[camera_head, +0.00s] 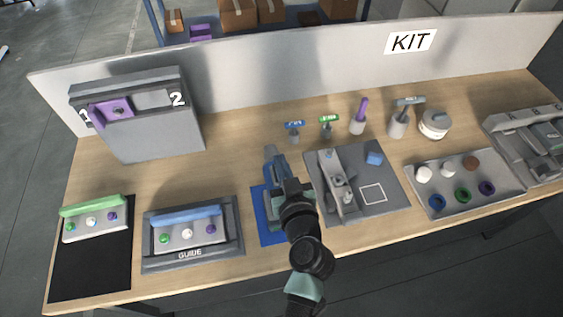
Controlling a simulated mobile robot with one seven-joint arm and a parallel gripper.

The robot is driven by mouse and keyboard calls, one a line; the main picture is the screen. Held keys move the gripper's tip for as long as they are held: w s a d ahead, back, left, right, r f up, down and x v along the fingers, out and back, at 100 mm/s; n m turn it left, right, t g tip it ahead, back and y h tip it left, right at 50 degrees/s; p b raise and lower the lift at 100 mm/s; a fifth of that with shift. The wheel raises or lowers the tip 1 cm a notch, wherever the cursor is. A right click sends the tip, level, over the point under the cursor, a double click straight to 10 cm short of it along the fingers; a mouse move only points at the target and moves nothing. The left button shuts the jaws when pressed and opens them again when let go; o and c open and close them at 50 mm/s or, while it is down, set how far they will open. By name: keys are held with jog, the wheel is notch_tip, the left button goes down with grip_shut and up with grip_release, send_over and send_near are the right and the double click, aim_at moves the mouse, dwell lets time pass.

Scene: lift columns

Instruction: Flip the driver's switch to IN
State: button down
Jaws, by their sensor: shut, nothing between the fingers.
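Whether the fingers touch the tool cannot be told.
Right of my gripper is a grey board (388,209) with a lever-like fixture and blue cube (375,158). Left is the GUIDE tray (190,254). Upright tools, including a purple-handled one (361,109), stand behind. Bare wood (235,150) lies behind left.

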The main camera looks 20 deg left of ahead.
jog(key=shift+f, duration=0.35)
jog(key=f+b, duration=0.1)
jog(key=b, duration=0.2)
jog(key=shift+w+a+f, duration=0.1)
jog(key=r+p, duration=0.2)
jog(key=r, duration=0.1)
jog(key=r+p, duration=0.1)
jog(key=shift+w+a+r, duration=0.15)
jog(key=shift+w+a, duration=0.1)
jog(key=shift+w, duration=0.15)
jog(key=r+b+v, duration=0.1)
jog(key=b+v, duration=0.2)
jog(key=v, duration=0.7)
jog(key=shift+w+r, duration=0.2)
jog(key=shift+r, duration=0.2)
jog(key=shift+a, duration=0.1)
